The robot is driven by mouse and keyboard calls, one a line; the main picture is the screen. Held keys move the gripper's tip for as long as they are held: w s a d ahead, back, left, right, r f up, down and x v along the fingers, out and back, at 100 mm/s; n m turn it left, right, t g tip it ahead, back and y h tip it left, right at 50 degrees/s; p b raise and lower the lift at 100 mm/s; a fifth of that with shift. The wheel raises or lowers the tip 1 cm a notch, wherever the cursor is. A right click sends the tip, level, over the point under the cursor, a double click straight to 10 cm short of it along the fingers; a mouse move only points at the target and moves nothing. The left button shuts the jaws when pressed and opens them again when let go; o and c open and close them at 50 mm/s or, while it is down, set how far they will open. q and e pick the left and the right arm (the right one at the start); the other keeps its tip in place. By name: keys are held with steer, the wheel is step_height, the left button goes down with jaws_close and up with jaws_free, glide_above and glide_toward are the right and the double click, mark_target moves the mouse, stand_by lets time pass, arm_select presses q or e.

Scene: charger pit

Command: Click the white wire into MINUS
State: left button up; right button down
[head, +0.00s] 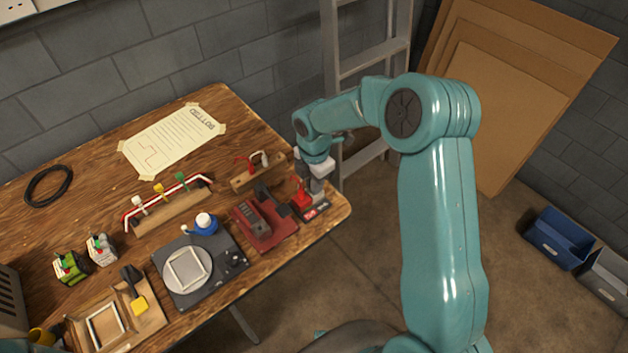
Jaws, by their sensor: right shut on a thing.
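My right gripper (311,196) is at the right corner of the wooden table, pointing down and shut on a small red piece (302,199). This piece is just above or on a dark base with a red label (312,212); I cannot tell whether they touch. A wooden rack (172,208) holds a red-and-white bar with white (138,201), yellow and green tags. A small wooden block (256,173) carries red and pale wire-like parts. I cannot tell which part is the white wire, and no MINUS marking is readable. My left gripper is not in view.
A red device with a dark top (265,226) stands just left of my right gripper. A taped paper (168,139) lies behind.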

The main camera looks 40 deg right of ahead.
steer(key=shift+f, duration=0.2)
stand_by(1.0)
stand_by(0.6)
steer(key=c, duration=1)
jaws_free()
steer(key=shift+r, duration=0.1)
steer(key=shift+r+p, duration=2.6)
steer(key=shift+r, duration=0.85)
